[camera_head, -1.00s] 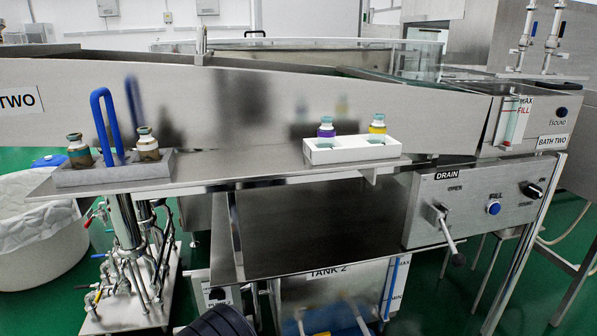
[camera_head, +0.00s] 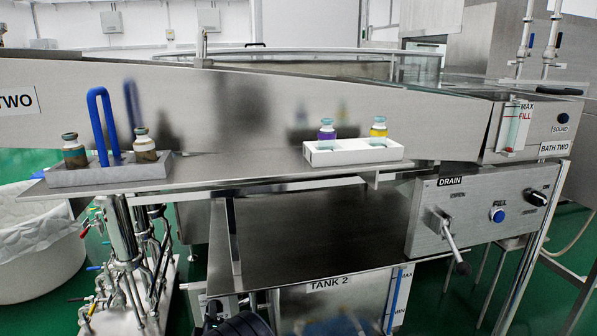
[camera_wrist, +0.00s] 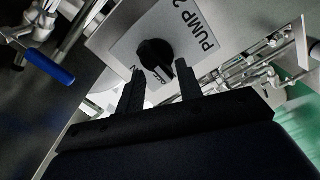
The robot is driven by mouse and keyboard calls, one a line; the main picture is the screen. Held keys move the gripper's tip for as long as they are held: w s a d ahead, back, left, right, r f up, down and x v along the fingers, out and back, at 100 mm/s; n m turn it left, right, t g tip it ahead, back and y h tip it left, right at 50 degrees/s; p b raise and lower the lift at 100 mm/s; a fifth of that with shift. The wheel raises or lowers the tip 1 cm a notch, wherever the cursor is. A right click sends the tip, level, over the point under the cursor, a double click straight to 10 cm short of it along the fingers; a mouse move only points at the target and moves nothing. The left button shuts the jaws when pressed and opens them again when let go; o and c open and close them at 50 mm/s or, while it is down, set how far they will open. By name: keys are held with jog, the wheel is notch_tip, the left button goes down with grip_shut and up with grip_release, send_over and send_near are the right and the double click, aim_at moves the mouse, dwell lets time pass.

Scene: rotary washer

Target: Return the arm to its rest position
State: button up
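My gripper (camera_wrist: 158,68) shows in the wrist view with its two black fingers apart and nothing between them. Beyond the fingertips is a black rotary knob (camera_wrist: 155,55) on a metal panel labelled PUMP 2 (camera_wrist: 190,38). The fingers look apart from the knob, though the exact distance cannot be told. In the head view only a dark part of my arm (camera_head: 238,326) shows at the bottom edge, below the shelf. The gripper itself is hidden there.
A steel shelf (camera_head: 235,168) holds a grey holder (camera_head: 110,174) with a blue handle and two vials, and a white holder (camera_head: 352,155) with two vials. The drain panel (camera_head: 470,212) with a lever juts out at right. Pipes (camera_head: 125,255) stand at lower left.

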jog(key=shift+d+r+m, duration=0.1)
jog(key=shift+r+m, duration=0.05)
jog(key=shift+m, duration=1.45)
